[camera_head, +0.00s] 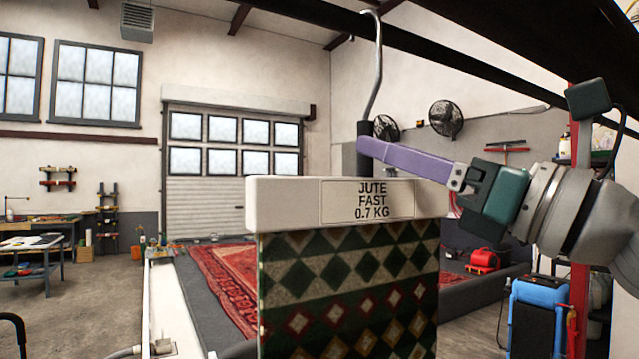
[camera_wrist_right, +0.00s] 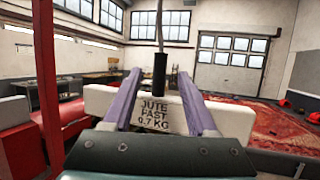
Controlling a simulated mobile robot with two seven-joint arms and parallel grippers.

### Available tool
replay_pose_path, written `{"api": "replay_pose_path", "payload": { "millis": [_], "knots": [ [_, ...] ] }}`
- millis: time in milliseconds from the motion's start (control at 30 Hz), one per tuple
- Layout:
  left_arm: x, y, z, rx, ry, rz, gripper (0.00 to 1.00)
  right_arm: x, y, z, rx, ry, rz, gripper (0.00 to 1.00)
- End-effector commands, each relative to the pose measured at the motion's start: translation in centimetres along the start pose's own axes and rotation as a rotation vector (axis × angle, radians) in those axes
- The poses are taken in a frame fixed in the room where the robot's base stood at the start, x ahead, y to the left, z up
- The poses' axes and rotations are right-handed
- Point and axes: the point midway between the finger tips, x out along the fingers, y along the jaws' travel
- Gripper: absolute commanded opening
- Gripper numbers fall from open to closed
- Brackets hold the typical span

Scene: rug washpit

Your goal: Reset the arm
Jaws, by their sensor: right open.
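My right gripper (camera_head: 368,146) reaches in from the right with purple fingers. In the right wrist view the fingers (camera_wrist_right: 158,74) stand apart, one each side of a black grip (camera_wrist_right: 160,72); I cannot tell if either touches it. The black grip (camera_head: 364,134) sits on a grey hook (camera_head: 376,60) that rises to a dark overhead beam. Below it is a white bar (camera_head: 285,205) labelled "JUTE FAST 0.7 KG", with a green, red and cream diamond-patterned rug (camera_head: 345,290) hanging from it. My left gripper is not in view.
Red rugs (camera_head: 220,280) lie in a low pit behind the hanging rug. A blue machine (camera_head: 540,300) and a red post (camera_head: 579,310) stand at right. A work table (camera_head: 30,243) is at far left, with open floor (camera_head: 90,310) before it.

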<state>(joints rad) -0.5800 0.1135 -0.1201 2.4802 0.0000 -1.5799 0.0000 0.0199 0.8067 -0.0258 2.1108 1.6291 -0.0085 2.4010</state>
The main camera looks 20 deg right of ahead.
Motion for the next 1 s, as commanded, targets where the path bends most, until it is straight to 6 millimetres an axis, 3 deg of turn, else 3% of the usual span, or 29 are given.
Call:
{"api": "replay_pose_path", "payload": {
  "millis": [100,300,667,767,833,1000],
  "knots": [
    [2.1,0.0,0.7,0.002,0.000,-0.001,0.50,-2.5,0.1,-0.8,-0.001,0.004,0.001,0.58],
    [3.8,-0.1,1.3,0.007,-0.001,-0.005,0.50,-4.9,0.0,-0.5,0.002,0.000,0.000,0.58],
    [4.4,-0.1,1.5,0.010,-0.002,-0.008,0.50,-6.1,0.2,-0.2,-0.019,0.006,0.006,0.58],
    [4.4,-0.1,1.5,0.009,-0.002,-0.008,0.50,-6.5,1.4,-2.3,-0.149,0.063,0.040,0.58],
    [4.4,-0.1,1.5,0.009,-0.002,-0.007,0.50,-7.2,3.0,-5.2,-0.340,0.143,0.100,0.58],
    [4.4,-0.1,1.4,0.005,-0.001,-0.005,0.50,-11.4,8.0,-15.4,-1.021,0.386,0.412,0.58]
  ]
}}
